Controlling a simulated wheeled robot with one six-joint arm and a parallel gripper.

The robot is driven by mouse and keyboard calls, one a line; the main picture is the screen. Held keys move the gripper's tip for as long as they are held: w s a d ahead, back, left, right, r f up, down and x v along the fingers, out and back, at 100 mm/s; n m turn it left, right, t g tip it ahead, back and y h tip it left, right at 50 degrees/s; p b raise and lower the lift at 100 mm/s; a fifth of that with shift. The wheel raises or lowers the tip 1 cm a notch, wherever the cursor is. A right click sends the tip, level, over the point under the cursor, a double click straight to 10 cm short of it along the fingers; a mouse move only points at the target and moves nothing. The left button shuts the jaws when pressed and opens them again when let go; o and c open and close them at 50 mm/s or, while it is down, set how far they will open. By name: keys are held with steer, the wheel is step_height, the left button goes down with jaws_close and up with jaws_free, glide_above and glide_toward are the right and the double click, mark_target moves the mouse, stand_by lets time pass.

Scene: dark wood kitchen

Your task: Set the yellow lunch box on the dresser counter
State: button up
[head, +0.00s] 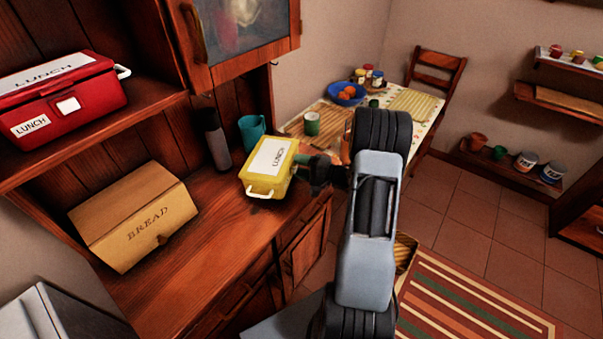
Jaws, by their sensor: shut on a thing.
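The yellow lunch box (262,184), with a white lid panel marked LUNCH, is at the right end of the dresser counter (190,262). It looks upright, but I cannot tell whether its base touches the counter. My gripper (300,172) reaches in from the right and is shut on the box's right side. The fingertips are small and partly hidden by the box and my wrist.
A bread box (135,215), a dark bottle (216,140) and a teal mug (251,132) stand on the counter. A red lunch box (65,100) sits on the shelf above. A cabinet door (240,45) hangs above. The counter's front middle is clear.

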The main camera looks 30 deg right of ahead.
steer(key=shift+f, duration=1.55)
steer(key=o, duration=1.3)
steer(key=shift+c, duration=0.2)
steer(key=shift+d, duration=0.1)
steer(key=b+v, duration=0.1)
steer(key=v, duration=1)
steer(key=w+a+r+n+g+h, duration=0.1)
steer(key=w+a+r+n+h, duration=0.1)
steer(key=w+r+h, duration=0.35)
steer(key=w+a+r+n+g+h, duration=0.1)
steer(key=w+a+r+n+h, duration=0.15)
steer(key=r+h, duration=0.5)
steer(key=s+a+r+n+g+y, duration=0.1)
steer(key=s+a+n+g, duration=0.5)
steer(key=s+a, duration=1.1)
steer(key=s+g, duration=0.2)
steer(key=s, duration=0.1)
steer(key=shift+y, duration=0.3)
